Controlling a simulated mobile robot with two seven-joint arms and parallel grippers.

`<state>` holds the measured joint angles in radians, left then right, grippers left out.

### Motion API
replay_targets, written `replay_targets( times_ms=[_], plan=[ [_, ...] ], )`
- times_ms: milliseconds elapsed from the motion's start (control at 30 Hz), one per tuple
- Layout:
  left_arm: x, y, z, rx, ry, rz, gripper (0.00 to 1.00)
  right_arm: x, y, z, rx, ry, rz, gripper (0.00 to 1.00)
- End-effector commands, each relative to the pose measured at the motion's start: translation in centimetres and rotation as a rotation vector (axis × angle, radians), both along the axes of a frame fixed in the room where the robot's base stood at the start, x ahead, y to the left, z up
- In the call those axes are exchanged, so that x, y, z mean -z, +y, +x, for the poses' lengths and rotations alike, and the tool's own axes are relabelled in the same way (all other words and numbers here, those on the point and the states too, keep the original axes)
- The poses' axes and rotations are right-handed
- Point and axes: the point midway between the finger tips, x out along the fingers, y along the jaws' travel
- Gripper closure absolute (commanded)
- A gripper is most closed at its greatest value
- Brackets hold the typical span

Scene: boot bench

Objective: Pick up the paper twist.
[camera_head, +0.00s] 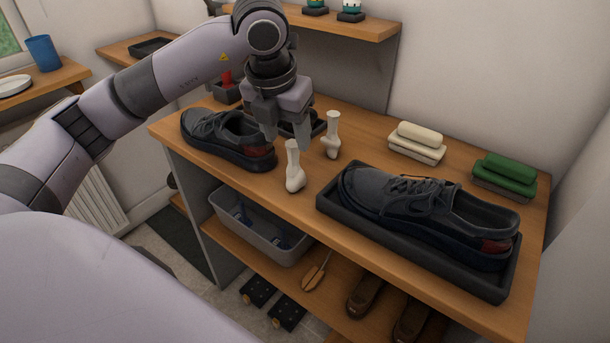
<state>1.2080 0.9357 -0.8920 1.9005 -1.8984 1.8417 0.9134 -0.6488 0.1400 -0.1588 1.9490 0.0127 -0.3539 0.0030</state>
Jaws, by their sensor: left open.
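Two cream-white pieces with narrow necks and rounded lower ends, which look like paper twists, stand on the wooden bench top. The nearer paper twist (294,168) is close to the front edge, and the farther paper twist (332,137) is behind it to the right. My left gripper (286,133) points down, open, just behind and above the nearer twist, with one finger in line between the two twists. I see nothing between its fingers; whether it touches either twist cannot be told. My right gripper is out of view.
A dark shoe (222,139) stands left of my gripper; another shoe (430,211) lies in a black tray (345,213) at right. A cream brush (417,143) and green brush (506,173) are behind. A grey bin (257,235) sits on the lower shelf.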

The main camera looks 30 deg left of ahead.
Motion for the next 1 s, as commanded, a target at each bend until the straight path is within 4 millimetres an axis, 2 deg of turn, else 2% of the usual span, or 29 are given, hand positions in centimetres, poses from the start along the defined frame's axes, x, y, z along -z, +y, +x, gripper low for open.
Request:
replay_targets(
  times_ms=[400,533,733,867,900,1000],
  plan=[
    [5.3,-0.2,1.6,0.004,0.004,-0.004,0.45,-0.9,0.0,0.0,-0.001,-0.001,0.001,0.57],
    [6.0,-0.2,1.8,0.005,0.002,-0.003,0.45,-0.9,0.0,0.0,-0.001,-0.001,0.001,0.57],
    [6.1,-0.2,1.9,0.005,0.001,-0.004,0.45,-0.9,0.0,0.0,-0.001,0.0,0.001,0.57],
    [6.1,-0.2,1.9,0.005,0.001,-0.004,0.87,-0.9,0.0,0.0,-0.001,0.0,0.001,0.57],
    [6.1,-0.2,1.9,0.005,0.002,-0.004,0.93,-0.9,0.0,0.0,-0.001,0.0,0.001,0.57],
    [6.1,-0.2,1.8,0.005,0.002,-0.003,0.94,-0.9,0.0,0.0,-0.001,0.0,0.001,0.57]
  ],
)
